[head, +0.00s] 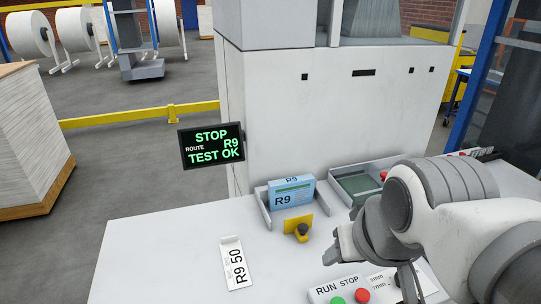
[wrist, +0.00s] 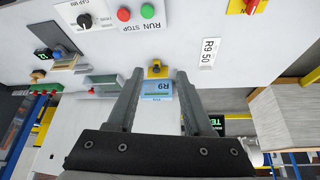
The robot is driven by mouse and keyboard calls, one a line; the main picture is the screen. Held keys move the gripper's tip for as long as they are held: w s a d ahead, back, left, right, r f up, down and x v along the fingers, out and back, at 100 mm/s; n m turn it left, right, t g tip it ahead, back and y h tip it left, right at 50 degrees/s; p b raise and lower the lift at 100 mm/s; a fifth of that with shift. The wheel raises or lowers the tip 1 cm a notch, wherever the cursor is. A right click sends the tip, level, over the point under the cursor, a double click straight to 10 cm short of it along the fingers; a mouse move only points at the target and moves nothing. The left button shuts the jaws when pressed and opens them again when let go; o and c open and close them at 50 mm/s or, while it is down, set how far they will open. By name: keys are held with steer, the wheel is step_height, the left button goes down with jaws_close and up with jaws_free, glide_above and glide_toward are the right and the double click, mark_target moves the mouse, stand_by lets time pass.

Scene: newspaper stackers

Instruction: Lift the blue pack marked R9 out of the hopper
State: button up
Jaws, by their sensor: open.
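The blue pack marked R9 (head: 291,196) stands upright in the grey hopper (head: 264,207), between its low side walls, against the white machine. It also shows in the wrist view, where the pack (wrist: 157,91) appears between the two fingers. My gripper (head: 341,247) is open and empty, to the right of the pack and nearer the camera in the head view. In the wrist view the fingertips (wrist: 159,74) are spread wider than the pack, and I see no contact. My arm covers part of the table on the right.
A yellow bracket with a black knob (head: 298,229) stands just in front of the hopper. A grey tray with a green bottom (head: 358,184) is to its right. A RUN/STOP button panel (head: 343,290) sits at the front. A card reading R9 50 (head: 234,263) lies left; the table around it is clear.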

steer(key=shift+o, duration=1.7)
steer(key=w+r+n+g+p, duration=0.1)
steer(key=w+r+n, duration=0.3)
steer(key=w+r, duration=0.4)
steer(key=w+p, duration=0.1)
steer(key=w, duration=0.2)
steer(key=shift+w+r+n, duration=0.25)
steer(key=shift+r+n, duration=0.15)
steer(key=n+g+p, duration=0.5)
steer(key=n+p, duration=0.2)
steer(key=n, duration=0.9)
glide_above(292, 180)
step_height(292, 180, down, 10)
step_height(292, 180, down, 17)
steer(key=shift+f, duration=0.1)
